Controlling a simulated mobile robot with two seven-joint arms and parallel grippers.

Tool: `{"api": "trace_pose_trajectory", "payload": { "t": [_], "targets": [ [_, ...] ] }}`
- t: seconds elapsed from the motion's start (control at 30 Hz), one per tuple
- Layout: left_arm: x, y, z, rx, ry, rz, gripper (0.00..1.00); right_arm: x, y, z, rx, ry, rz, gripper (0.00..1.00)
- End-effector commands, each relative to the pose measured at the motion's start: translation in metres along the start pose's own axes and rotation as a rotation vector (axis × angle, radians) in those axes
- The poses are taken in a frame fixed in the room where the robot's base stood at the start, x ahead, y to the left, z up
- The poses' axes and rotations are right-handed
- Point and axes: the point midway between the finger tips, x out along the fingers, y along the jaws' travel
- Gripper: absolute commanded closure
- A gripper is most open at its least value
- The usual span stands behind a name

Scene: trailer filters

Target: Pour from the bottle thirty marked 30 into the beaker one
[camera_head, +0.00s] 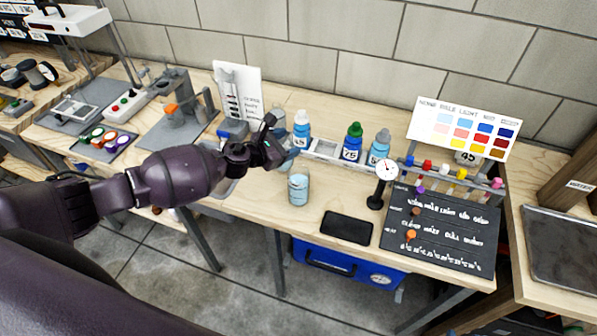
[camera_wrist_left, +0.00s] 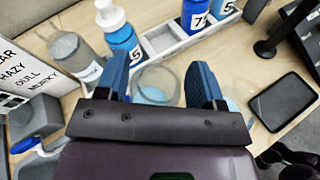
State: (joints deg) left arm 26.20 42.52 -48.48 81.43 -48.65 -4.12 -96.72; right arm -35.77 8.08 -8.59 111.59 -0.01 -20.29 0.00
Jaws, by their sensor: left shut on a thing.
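My left gripper (camera_head: 279,145) is over the bench, left of the blue bottles. In the left wrist view its two fingers (camera_wrist_left: 160,85) stand either side of a clear round glass vessel (camera_wrist_left: 155,88) with pale blue in it, which looks like a beaker. In the head view my gripper hides this vessel. A glass beaker (camera_head: 298,189) with pale blue liquid stands upright on the bench, just below and right of the gripper. A grey bottle (camera_wrist_left: 78,58) stands beyond the fingers; its label is unreadable. I cannot make out a 30 on any bottle. My right gripper is out of view.
A blue bottle with a white cap (camera_head: 302,129), a green-capped one marked 75 (camera_head: 352,143) and a grey-capped one (camera_head: 378,147) stand at a pale tray (camera_head: 325,148). A black phone-like slab (camera_head: 346,228) and a gauge (camera_head: 386,170) are to the right. A lettered card (camera_head: 238,92) stands behind.

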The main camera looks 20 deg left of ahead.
Motion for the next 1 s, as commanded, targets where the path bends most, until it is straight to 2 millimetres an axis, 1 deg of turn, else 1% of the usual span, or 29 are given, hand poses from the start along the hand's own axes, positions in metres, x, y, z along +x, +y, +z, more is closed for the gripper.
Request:
{"api": "trace_pose_trajectory", "payload": {
  "t": [0.03,0.13,0.2,0.23,0.3,0.4,0.63,1.0],
  "targets": [
    [0.004,0.001,-0.008,-0.02,0.003,-0.005,0.96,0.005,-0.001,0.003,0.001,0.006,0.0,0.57],
    [0.008,0.003,-0.018,-0.065,0.013,-0.022,0.96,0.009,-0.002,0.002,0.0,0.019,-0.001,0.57],
    [0.01,0.004,-0.024,-0.094,0.018,-0.033,0.96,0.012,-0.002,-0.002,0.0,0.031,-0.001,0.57],
    [0.011,0.006,-0.023,-0.108,0.021,-0.038,0.96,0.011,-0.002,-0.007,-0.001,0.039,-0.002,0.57],
    [0.009,0.013,-0.017,-0.15,0.03,-0.054,0.96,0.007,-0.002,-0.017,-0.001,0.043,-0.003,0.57],
    [0.01,0.018,-0.015,-0.198,0.04,-0.071,0.96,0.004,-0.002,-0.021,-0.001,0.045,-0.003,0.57],
    [0.009,0.025,-0.011,-0.257,0.053,-0.095,0.96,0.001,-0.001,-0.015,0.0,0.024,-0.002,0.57],
    [0.0,0.035,0.022,-0.259,0.051,-0.098,0.96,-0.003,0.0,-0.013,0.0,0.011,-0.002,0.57]
  ]
}}
